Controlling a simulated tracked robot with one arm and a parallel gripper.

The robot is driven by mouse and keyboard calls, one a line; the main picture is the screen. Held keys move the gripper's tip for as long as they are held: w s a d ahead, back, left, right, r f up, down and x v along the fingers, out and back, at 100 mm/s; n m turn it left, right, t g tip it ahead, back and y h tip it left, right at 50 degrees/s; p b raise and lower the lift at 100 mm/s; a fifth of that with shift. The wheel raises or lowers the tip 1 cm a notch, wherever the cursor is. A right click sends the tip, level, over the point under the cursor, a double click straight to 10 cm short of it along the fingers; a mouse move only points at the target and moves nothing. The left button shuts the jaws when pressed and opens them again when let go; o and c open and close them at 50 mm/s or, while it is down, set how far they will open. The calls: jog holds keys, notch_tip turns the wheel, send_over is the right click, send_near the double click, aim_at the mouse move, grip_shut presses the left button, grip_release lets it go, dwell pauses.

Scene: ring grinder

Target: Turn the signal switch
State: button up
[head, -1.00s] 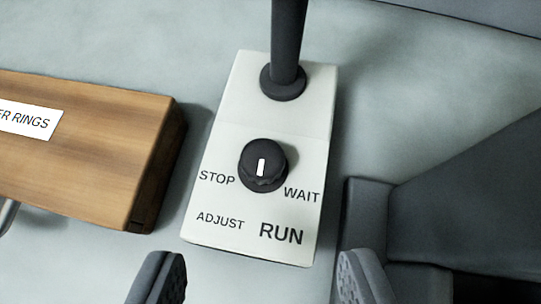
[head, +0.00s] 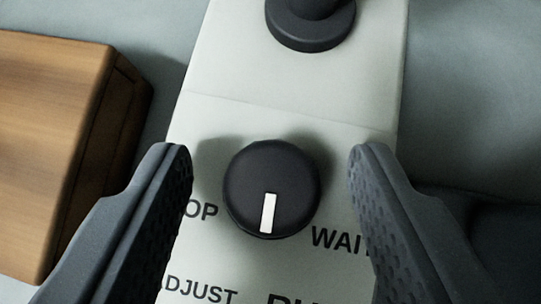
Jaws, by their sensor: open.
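The signal switch is a round black knob (head: 270,188) with a white pointer mark. It sits on a white sloped panel (head: 290,115) in the middle of the head view. The mark lies on the knob's lower half and points down in the picture. Around the knob the labels STOP, WAIT, ADJUST and RUN are partly hidden or cut off. My gripper (head: 271,165) is open, with one dark finger on each side of the knob. A gap shows between each finger and the knob.
A dark post base (head: 310,25) stands on the panel above the knob. A wooden box (head: 50,140) is at the left, behind the left finger. A dark surface (head: 480,235) lies at the right. The panel between post and knob is clear.

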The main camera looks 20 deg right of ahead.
jog(key=c, duration=1)
